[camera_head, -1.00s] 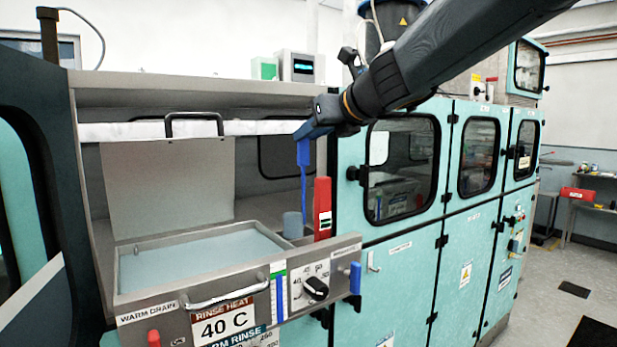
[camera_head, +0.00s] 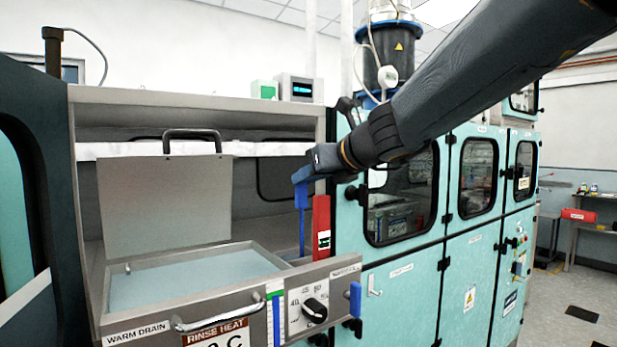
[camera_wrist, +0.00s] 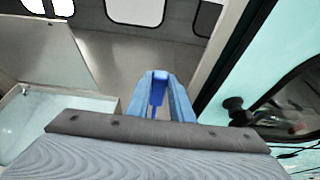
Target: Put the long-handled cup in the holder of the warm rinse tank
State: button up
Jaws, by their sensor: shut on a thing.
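The long-handled cup's blue handle (camera_head: 302,222) hangs roughly upright from my gripper (camera_head: 303,176), at the right end of the warm rinse tank (camera_head: 125,308). My gripper is shut on the top of the handle, which also shows between the blue fingers in the wrist view (camera_wrist: 158,87). The cup's bowl is out of sight, low behind the tank's right-hand rim. I cannot make out the holder or tell whether the cup touches it.
A red upright piece (camera_head: 321,226) stands close to the right of the handle. A raised lid (camera_head: 165,200) stands behind the tank. Teal cabinets (camera_head: 400,270) with windows adjoin on the right. The tank's front panel has a dial (camera_head: 314,310) and a bar handle (camera_head: 215,318).

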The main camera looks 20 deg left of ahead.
jog(key=shift+f, duration=0.25)
jog(key=o, duration=0.9)
jog(key=shift+o, duration=0.2)
jog(key=shift+r, duration=0.15)
jog(key=r+v, duration=0.1)
jog(key=v, duration=1.1)
